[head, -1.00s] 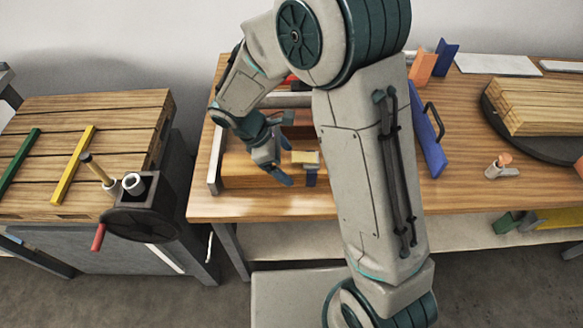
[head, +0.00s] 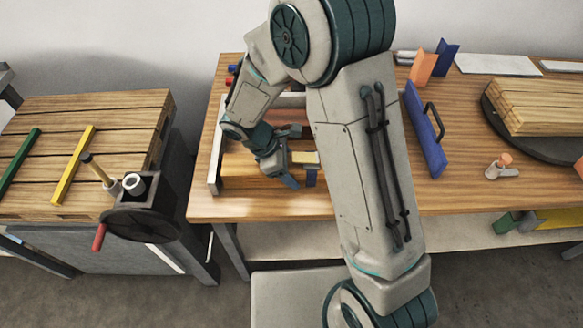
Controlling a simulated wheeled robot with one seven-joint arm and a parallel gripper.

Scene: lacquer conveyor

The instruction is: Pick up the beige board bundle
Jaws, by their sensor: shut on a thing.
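The beige board bundle (head: 305,157) shows only as a small pale end just right of my gripper, in the framed area at the left of the workbench. My gripper (head: 289,158) points to the right, with one finger behind the bundle and one in front. It is shut on the bundle, though the contact is partly hidden by the fingers and my arm. The bundle looks level and low over the bench; I cannot tell whether it is clear of what lies under it.
A grey rail (head: 215,155) stands left of my gripper. A blue plate with a handle (head: 425,130) stands right of my arm. Light wooden boards (head: 545,105) lie on a black turntable (head: 500,122). A pallet-topped stand (head: 60,150) is at left. The front bench edge is clear.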

